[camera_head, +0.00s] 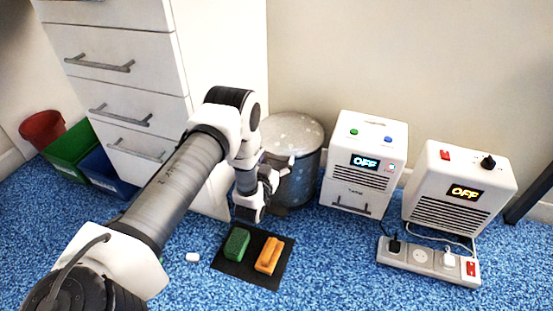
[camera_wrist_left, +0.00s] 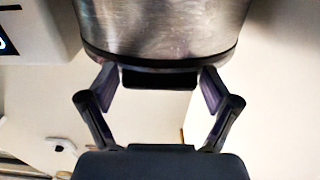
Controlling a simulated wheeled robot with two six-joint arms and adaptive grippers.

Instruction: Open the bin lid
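The round grey metal bin (camera_head: 302,183) stands against the wall, right of the drawer cabinet. Its speckled lid (camera_head: 293,132) lies flat on top, shut. My left gripper (camera_head: 282,170) is at the near left side of the bin, just below the lid's rim. In the left wrist view the bin's metal side (camera_wrist_left: 165,28) and dark rim lie just beyond my open gripper (camera_wrist_left: 160,82). A dark flat piece shows between the fingertips; I cannot tell whether they touch it. My right gripper is not in view.
A white heater (camera_head: 362,165) stands close right of the bin, with another (camera_head: 460,188) beyond it. A power strip (camera_head: 428,262) lies in front. The drawer cabinet (camera_head: 130,85) is at left. A green sponge (camera_head: 237,244) and an orange one (camera_head: 269,255) lie on a black mat.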

